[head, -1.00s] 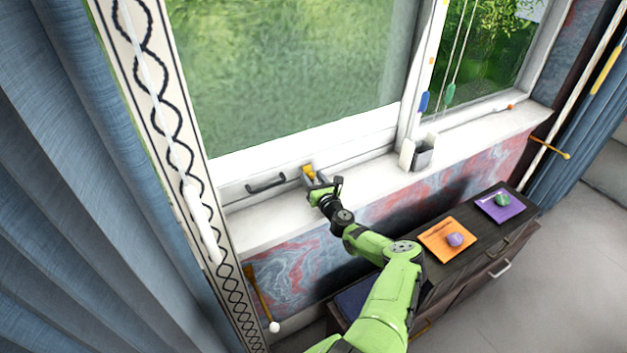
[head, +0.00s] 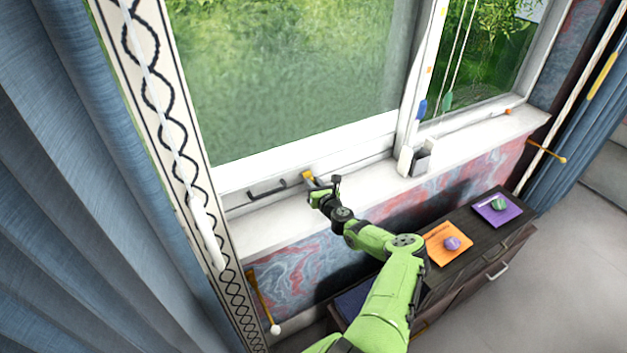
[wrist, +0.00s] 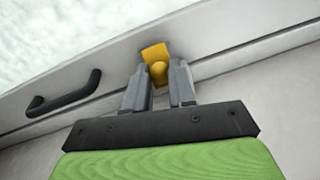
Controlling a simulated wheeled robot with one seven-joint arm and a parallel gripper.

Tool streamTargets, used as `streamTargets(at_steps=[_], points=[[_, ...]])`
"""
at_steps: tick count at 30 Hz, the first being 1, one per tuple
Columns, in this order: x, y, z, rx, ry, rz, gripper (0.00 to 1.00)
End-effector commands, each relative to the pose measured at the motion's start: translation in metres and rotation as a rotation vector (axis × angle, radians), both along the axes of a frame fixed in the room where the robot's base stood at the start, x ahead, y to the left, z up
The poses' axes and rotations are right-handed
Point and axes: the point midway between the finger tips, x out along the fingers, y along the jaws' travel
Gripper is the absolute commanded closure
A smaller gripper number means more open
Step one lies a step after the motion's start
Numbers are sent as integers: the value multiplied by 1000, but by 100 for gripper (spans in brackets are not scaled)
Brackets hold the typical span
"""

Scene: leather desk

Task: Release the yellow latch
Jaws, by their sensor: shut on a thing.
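The yellow latch (head: 308,176) sits on the lower rail of the white window sash, to the right of a dark handle. In the wrist view the latch (wrist: 156,53) shows a flat plate and a rounded knob between my fingers. My gripper (head: 318,184) is at the latch, and in the wrist view my gripper's two grey fingers (wrist: 160,78) are shut on the knob. The exact contact at the fingertips is partly hidden.
The dark handle (head: 267,187) is on the same rail, and it also shows in the wrist view (wrist: 64,94). A grey container (head: 421,160) stands on the white sill to the right. A dark cabinet (head: 478,238) with orange and purple mats is below. Blue curtain hangs at left.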

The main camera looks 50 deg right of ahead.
Motion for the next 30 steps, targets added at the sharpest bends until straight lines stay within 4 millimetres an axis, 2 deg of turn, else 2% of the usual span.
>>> streamTargets(at_steps=[1, 7, 21, 30], points=[[-1, 1, 12, 9, 42, 2, 100], [1, 0, 22, 60, 210, 1, 100], [10, -3, 39, 181, 586, -2, 100], [14, -4, 44, 226, 718, -3, 100]])
